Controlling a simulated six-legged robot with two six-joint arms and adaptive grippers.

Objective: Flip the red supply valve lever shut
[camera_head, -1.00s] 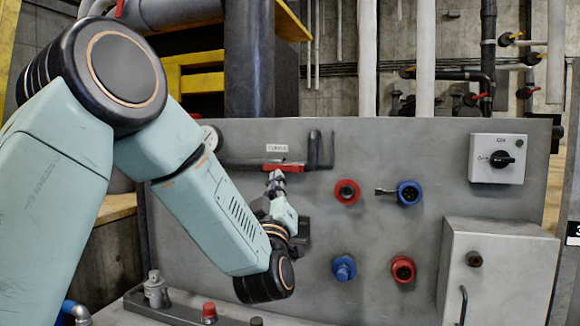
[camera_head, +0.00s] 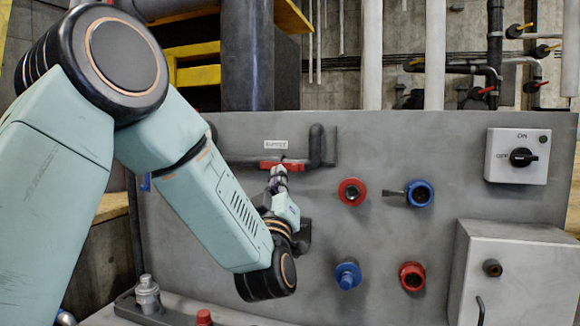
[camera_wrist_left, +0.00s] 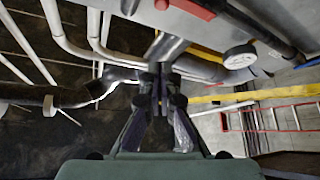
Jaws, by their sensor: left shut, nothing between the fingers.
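The red valve lever (camera_head: 284,164) lies about level along a dark pipe on the grey panel, under a small white label (camera_head: 276,144). It also shows at the top edge of the left wrist view (camera_wrist_left: 190,7). My left gripper (camera_head: 277,176) is just below the lever in the head view. Its fingers (camera_wrist_left: 161,78) are shut and empty, and the lever is apart from the fingertips in the wrist view. In the head view, I cannot tell whether the gripper touches the lever. My right gripper is out of view.
The grey panel (camera_head: 320,245) carries red sockets (camera_head: 352,191), blue sockets (camera_head: 419,193) and a switch box (camera_head: 517,156). A grey cabinet (camera_head: 515,270) juts out at lower right. A round gauge (camera_wrist_left: 240,56) and pipes show in the wrist view.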

